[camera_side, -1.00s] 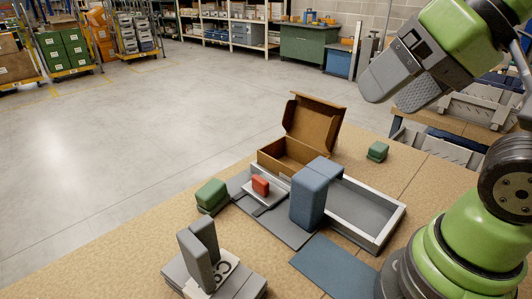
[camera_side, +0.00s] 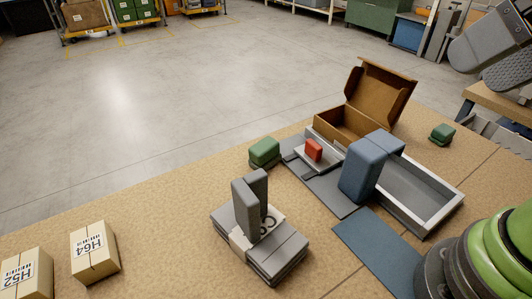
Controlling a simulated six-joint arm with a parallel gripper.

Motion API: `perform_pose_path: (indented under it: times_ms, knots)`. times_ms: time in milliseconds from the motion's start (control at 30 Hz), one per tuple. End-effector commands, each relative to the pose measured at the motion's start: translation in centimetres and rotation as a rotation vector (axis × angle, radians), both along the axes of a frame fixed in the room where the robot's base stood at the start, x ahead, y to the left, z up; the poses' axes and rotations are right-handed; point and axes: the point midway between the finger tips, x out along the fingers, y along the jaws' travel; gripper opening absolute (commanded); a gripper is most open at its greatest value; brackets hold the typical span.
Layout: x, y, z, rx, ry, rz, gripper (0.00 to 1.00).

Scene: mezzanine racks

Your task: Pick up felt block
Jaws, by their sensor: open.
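No block is marked as felt, and I cannot tell which is meant. A green block (camera_side: 264,151) lies further left, and a smaller green block (camera_side: 442,132) lies at the right. Upright grey blocks (camera_side: 247,203) stand on a grey stack with a white label. My gripper (camera_side: 498,62) is at the top right, partly cut off, open and empty, well away from the blocks.
An open cardboard box (camera_side: 345,122) stands behind the tray, its lid raised. A flat blue mat (camera_side: 377,252) lies in front. Two small labelled cartons, one marked H64 (camera_side: 95,253) and one H52 (camera_side: 25,274), sit at the lower left.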

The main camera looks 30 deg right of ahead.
Motion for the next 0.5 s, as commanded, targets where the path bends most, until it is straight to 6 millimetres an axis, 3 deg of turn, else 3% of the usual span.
perform_pose_path:
  times_ms: [100, 200, 233, 500]
  knots:
    - [0.00, 0.00, 0.00, 0.000, 0.000, 0.000, 0.75]
    - [0.00, 0.00, 0.00, 0.000, 0.000, 0.000, 0.98]
    - [0.00, 0.00, 0.00, 0.000, 0.000, 0.000, 1.00]
    - [0.66, 0.00, -0.02, -0.027, -0.012, 0.034, 1.00]
